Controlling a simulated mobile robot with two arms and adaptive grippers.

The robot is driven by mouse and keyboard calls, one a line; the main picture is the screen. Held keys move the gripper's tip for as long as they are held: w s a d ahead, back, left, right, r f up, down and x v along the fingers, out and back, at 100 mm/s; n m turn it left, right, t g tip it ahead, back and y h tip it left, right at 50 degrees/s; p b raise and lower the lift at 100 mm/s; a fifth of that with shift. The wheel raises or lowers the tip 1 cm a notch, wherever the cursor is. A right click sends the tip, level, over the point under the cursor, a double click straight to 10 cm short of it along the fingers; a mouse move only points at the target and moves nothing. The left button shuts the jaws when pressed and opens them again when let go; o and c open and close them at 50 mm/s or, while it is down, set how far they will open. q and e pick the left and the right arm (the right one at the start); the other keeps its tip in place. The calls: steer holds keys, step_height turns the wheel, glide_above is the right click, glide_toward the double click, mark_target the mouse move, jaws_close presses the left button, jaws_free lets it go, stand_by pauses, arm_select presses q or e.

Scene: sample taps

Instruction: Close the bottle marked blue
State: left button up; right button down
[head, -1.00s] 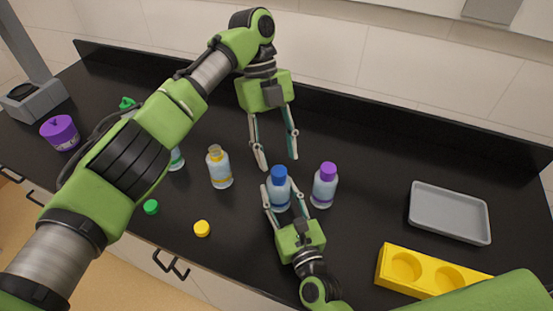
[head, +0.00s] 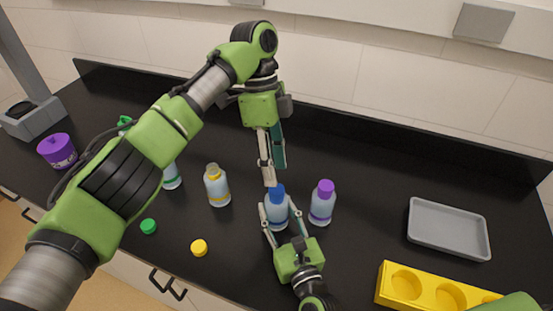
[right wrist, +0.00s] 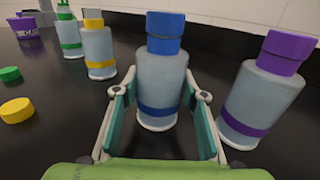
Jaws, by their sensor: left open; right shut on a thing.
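The blue-marked bottle (head: 276,216) stands upright on the black bench with a blue cap (head: 277,192) on its top. My right gripper (head: 278,208) is shut on this bottle, a finger on each side of its body. The right wrist view also shows the bottle (right wrist: 160,82), its blue band and the cap (right wrist: 165,34), which sits level. I cannot tell how tightly the cap is on. My left gripper (head: 275,175) is open and points down just above and behind the cap. One fingertip overlaps the cap's edge in the head view; contact is unclear.
A purple-capped bottle (head: 321,206) stands close on the right. An uncapped yellow-banded bottle (head: 217,188) and a green-banded bottle (head: 172,177) stand left. Loose yellow (head: 199,248) and green (head: 148,226) caps lie in front. A grey tray (head: 448,231) and yellow rack (head: 425,292) are right.

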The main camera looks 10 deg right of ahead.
arm_select(q)
steer(key=n, duration=0.3)
steer(key=shift+r, duration=0.15)
steer(key=n, duration=0.5)
steer(key=shift+r+t, duration=0.2)
steer(key=shift+t, duration=0.2)
steer(key=n, duration=0.4)
steer(key=shift+r, duration=0.15)
steer(key=n, duration=0.5)
steer(key=shift+r+t, duration=0.2)
steer(key=shift+t, duration=0.2)
steer(key=n, duration=0.4)
steer(key=shift+s+r+n+t+y, duration=0.15)
steer(key=shift+n+t+y, duration=0.15)
steer(key=n, duration=0.4)
steer(key=shift+s+r+n, duration=0.1)
steer(key=shift+r+n, duration=0.05)
steer(key=shift+n, duration=0.15)
steer(key=n, duration=0.4)
steer(key=shift+s+r+n+t, duration=0.1)
steer(key=shift+s+n+t, duration=0.05)
steer(key=shift+n+t, duration=0.2)
steer(key=n, duration=0.4)
steer(key=shift+s+d+r+t, duration=0.1)
steer(key=shift+s+r+t, duration=0.05)
steer(key=shift+t, duration=0.1)
